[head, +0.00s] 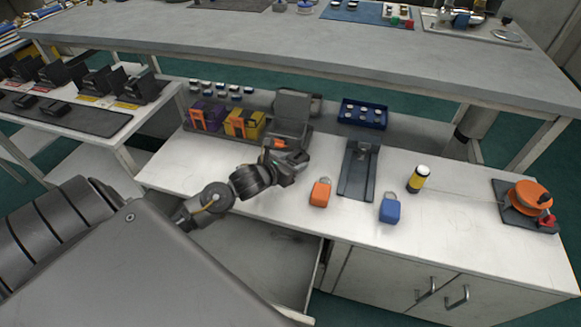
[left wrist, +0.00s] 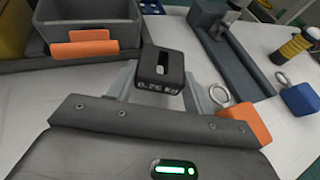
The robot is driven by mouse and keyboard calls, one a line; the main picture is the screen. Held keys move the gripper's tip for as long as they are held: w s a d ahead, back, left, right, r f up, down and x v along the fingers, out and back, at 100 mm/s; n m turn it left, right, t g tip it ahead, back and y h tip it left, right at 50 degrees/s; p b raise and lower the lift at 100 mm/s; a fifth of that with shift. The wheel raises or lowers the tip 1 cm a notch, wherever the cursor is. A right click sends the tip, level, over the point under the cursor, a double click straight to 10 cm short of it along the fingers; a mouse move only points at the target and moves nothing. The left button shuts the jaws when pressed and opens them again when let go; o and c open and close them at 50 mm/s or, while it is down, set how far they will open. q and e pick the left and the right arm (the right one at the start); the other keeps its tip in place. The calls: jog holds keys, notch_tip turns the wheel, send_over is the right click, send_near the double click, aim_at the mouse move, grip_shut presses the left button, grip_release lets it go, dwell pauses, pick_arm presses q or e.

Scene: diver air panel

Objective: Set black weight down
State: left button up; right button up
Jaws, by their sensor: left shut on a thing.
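In the head view the weight is hard to separate from the dark gripper. I cannot tell whether the weight touches the counter. My right gripper is not in view.
An orange weight (head: 320,193) and a blue weight (head: 390,209) stand to the right, beside a dark grey fixture (head: 357,183). A yellow-black cylinder (head: 418,179) and an orange reel (head: 528,198) stand farther right. Purple (head: 208,115) and yellow (head: 244,123) bins stand left. An open drawer lies below.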

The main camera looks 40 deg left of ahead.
pick_arm(q)
notch_tip(320, 180, down, 2)
jog(key=shift+f, duration=0.15)
jog(key=shift+f+b, duration=0.2)
jog(key=shift+b, duration=0.1)
jog(key=o, duration=1.6)
jog(key=shift+c, duration=0.2)
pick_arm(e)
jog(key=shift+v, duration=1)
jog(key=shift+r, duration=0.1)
